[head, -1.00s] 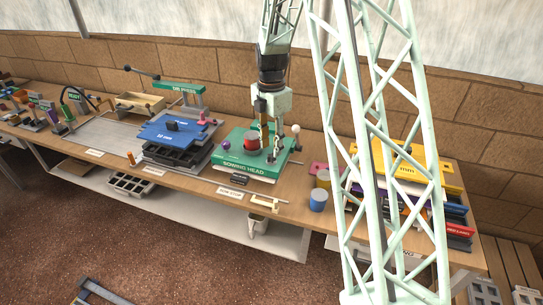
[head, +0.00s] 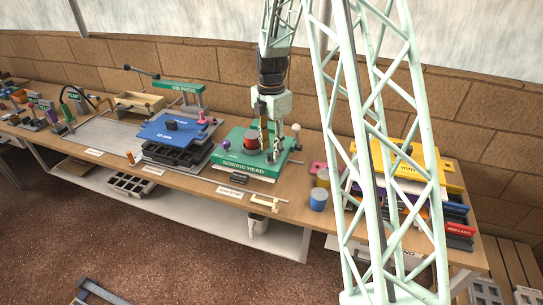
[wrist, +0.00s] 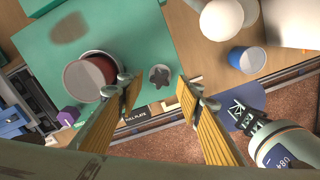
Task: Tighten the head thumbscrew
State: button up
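The green sowing head (head: 240,169) sits on the bench, with a red cylinder (head: 250,142) on top. In the wrist view, the head's green top (wrist: 135,30) carries a dark, star-shaped thumbscrew (wrist: 160,77) on a pale round base, near its edge. The red cylinder (wrist: 88,76) stands to its left. My gripper (head: 271,150) is over the right part of the head. Its two yellow fingers show in the wrist view (wrist: 158,94), spread apart with nothing between the tips. The thumbscrew shows in the gap between them, apart from both. In the head view I cannot make it out clearly.
A purple knob (head: 226,145) is at the head's left and a white ball (head: 296,128) at its right. A blue cup (head: 318,199) stands to the right on the bench. The blue press plate (head: 172,132) is to the left.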

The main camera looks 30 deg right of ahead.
aim_at(271, 157)
jog(key=shift+f+b, duration=0.55)
jog(key=shift+f, duration=0.55)
jog(key=shift+f, duration=0.15)
jog(key=c, duration=0.8)
jog(key=shift+c, duration=0.7)
jog(key=shift+m, duration=0.3)
jog(key=shift+m, duration=1.4)
